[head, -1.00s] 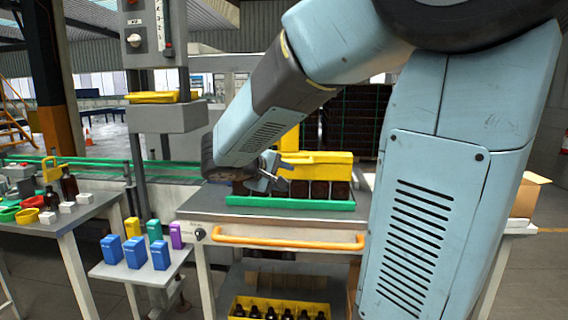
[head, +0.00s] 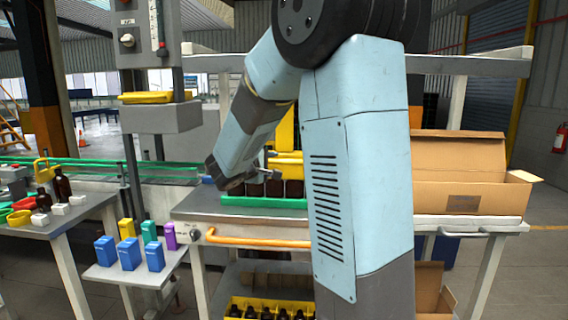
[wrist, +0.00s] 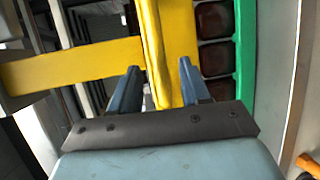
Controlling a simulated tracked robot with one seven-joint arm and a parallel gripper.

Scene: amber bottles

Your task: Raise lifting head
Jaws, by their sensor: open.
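The yellow lifting head (head: 287,157) stands low over dark amber bottles (head: 294,188) in a green tray (head: 262,202) on the workbench. My arm hides part of it in the head view. The wrist view shows a yellow bar of the head (wrist: 152,40) running between the two blue fingers of my gripper (wrist: 159,68). The fingers are apart, one on each side of the bar. I cannot tell whether either finger touches it. My gripper (head: 257,172) is small and partly hidden in the head view. The bottle tops are hidden under the head.
An open cardboard box (head: 460,185) stands on the bench at the right. An orange rail (head: 255,240) runs along the bench front. A yellow crate of bottles (head: 268,305) sits below. At left are blue cartons (head: 130,254) and a control post (head: 150,60).

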